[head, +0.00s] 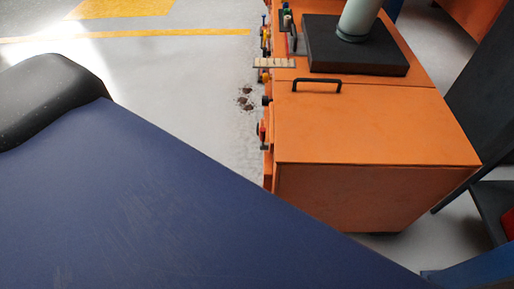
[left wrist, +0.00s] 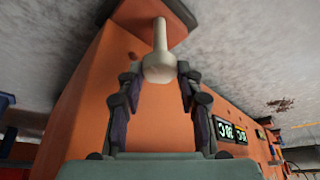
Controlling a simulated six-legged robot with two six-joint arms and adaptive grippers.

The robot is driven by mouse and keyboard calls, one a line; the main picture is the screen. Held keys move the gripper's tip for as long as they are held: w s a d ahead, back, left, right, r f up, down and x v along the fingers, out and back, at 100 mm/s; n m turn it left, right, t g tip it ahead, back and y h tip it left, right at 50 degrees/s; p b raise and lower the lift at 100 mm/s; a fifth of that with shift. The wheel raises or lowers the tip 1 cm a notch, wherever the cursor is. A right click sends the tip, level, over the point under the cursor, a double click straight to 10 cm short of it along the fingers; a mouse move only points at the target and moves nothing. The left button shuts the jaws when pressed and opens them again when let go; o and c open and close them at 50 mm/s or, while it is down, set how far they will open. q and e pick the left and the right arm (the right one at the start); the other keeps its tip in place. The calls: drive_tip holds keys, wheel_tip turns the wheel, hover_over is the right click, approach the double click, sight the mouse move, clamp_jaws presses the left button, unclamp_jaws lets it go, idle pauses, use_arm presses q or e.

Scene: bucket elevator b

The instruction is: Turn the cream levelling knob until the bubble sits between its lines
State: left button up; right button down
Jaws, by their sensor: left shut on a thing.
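The cream levelling knob (left wrist: 158,67) shows in the left wrist view, a rounded knob on a pale stem that runs up to an orange plate (left wrist: 140,10). My left gripper (left wrist: 157,74) has one finger on each side of the knob and is shut on it. The bubble and its lines do not show in either view. The knob cannot be made out in the head view. My right gripper is in neither view.
An orange cabinet (head: 370,130) with a black handle (head: 316,84) stands at right in the head view. A black plate (head: 357,57) carries a pale column (head: 359,18). Lit displays (left wrist: 232,131) show in the wrist view. Dark debris (head: 245,98) lies on otherwise open floor.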

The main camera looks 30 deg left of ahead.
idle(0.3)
use_arm(q)
drive_tip(key=o, duration=1.2)
drive_tip(key=shift+c, duration=0.2)
